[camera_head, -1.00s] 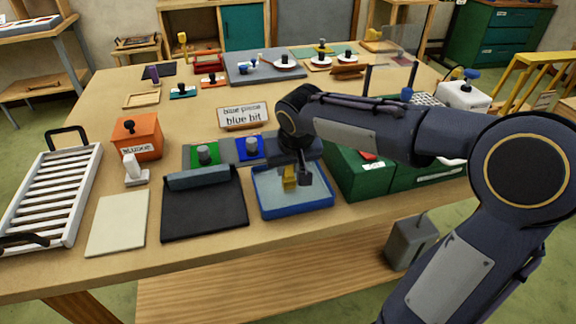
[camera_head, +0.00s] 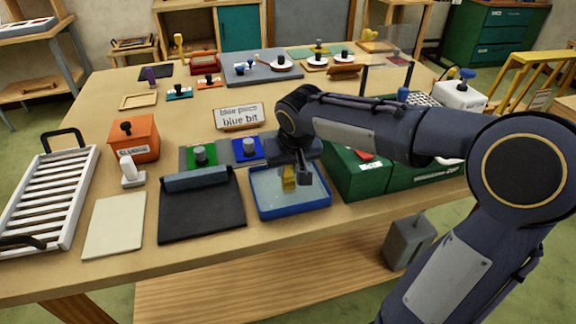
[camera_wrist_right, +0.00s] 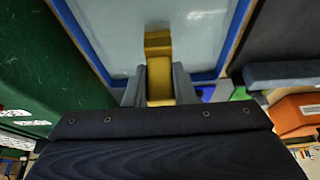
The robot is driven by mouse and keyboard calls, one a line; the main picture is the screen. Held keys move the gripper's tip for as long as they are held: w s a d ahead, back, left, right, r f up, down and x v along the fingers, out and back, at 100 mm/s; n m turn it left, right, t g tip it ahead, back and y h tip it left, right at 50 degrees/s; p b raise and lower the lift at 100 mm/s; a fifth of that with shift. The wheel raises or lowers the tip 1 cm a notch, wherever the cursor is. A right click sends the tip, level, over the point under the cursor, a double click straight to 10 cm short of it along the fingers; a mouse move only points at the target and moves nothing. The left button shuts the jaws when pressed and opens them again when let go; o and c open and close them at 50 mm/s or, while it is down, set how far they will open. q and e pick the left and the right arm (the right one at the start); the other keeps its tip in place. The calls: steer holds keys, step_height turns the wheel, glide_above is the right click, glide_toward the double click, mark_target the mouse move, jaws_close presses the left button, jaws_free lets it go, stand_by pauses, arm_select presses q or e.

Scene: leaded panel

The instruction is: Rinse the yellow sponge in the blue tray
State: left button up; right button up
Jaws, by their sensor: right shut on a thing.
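The blue tray (camera_head: 291,212) sits near the front edge of the table, with a pale, water-like surface inside. My right gripper (camera_head: 297,178) points down over the tray. It is shut on the yellow sponge (camera_head: 289,184). In the right wrist view the sponge (camera_wrist_right: 158,62) is between the two grey fingers (camera_wrist_right: 157,85), with the tray (camera_wrist_right: 88,40) beyond it. I cannot tell exactly how deep the sponge is in the tray. My left gripper is not in view.
A black roll-top mat (camera_head: 200,212) lies left of the tray, with a cream sheet (camera_head: 114,224) beyond it. A green box (camera_head: 357,180) stands close on the right.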

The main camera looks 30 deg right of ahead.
stand_by(0.6)
steer(key=shift+r+p, duration=2)
steer(key=shift+r, duration=0.5)
steer(key=shift+r, duration=0.1)
steer(key=shift+r+p, duration=1.2)
steer(key=shift+r, duration=0.25)
